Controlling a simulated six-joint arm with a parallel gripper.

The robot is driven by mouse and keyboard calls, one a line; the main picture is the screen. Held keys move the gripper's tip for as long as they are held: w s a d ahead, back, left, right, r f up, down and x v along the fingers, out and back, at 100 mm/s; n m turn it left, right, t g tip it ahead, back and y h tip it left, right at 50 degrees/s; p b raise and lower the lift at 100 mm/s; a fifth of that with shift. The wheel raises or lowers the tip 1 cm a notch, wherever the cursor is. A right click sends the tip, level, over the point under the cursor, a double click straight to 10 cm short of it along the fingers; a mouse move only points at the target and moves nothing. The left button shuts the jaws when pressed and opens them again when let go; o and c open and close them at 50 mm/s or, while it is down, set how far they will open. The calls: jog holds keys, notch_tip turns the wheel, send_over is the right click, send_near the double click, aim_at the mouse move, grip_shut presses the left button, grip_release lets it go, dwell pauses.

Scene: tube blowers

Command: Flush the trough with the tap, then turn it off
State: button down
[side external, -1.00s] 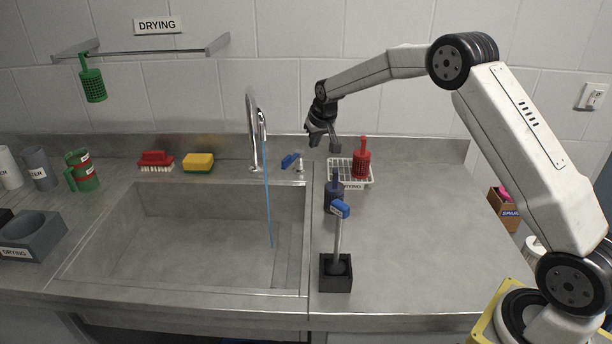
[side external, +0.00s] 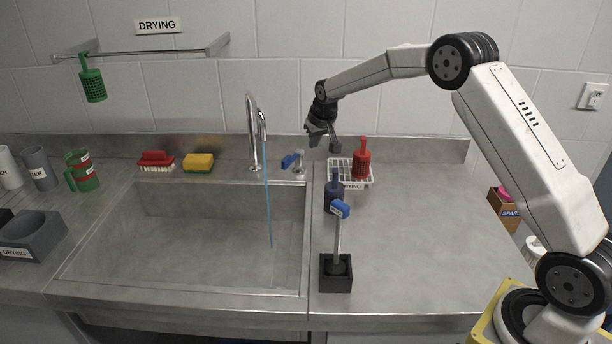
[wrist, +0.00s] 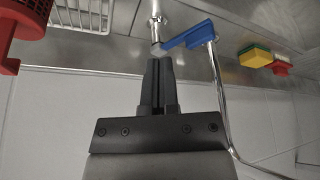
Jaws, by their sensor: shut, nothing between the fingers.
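The steel tap (side external: 254,130) stands behind the sink, and a thin blue stream of water (side external: 267,200) runs from its spout into the trough (side external: 180,235). The tap's blue lever handle (side external: 290,160) sits on a small post to the right of the spout. In the wrist view the blue lever (wrist: 188,37) lies just beyond my fingertips, pointing to the right. My gripper (side external: 333,147) is shut and empty, up and to the right of the lever in the side view. In the wrist view its closed fingers (wrist: 158,62) look close to the lever's post; I cannot tell whether they touch.
A white wire rack (side external: 350,168) with a red basket (side external: 361,160) stands below my gripper. A dark blue basket (side external: 333,192) and a blue-headed tool in a black holder (side external: 336,285) stand on the right counter. A red brush (side external: 156,160) and yellow sponge (side external: 199,163) lie behind the sink.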

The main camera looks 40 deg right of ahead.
dwell(0.3)
jog(key=c, duration=0.7)
grip_release()
jog(key=o, duration=0.7)
jog(key=shift+s+a+f+m+y, duration=0.15)
jog(key=shift+a+f+m+y, duration=0.15)
jog(key=shift+f+m, duration=0.1)
jog(key=a+f+m+y, duration=0.1)
jog(key=m, duration=0.1)
jog(key=s+a+f+m+y, duration=0.1)
jog(key=m, duration=0.1)
jog(key=shift+f, duration=0.15)
jog(key=shift+w+d+f+m+t+y, duration=0.45)
jog(key=shift+m+t, duration=0.9)
jog(key=shift+m, duration=2.6)
jog(key=shift+w+d+f+m+t+y, duration=0.3)
jog(key=shift+m+t+y, duration=0.8)
jog(key=shift+m, duration=2.9)
jog(key=shift+w+d+f+m+t+y, duration=0.2)
jog(key=shift+w+m+t, duration=0.35)
jog(key=shift+m+t, duration=2.25)
jog(key=shift+w+a+r+m+g, duration=0.1)
jog(key=shift+r+m+g, duration=0.05)
jog(key=shift+m+g, duration=1)
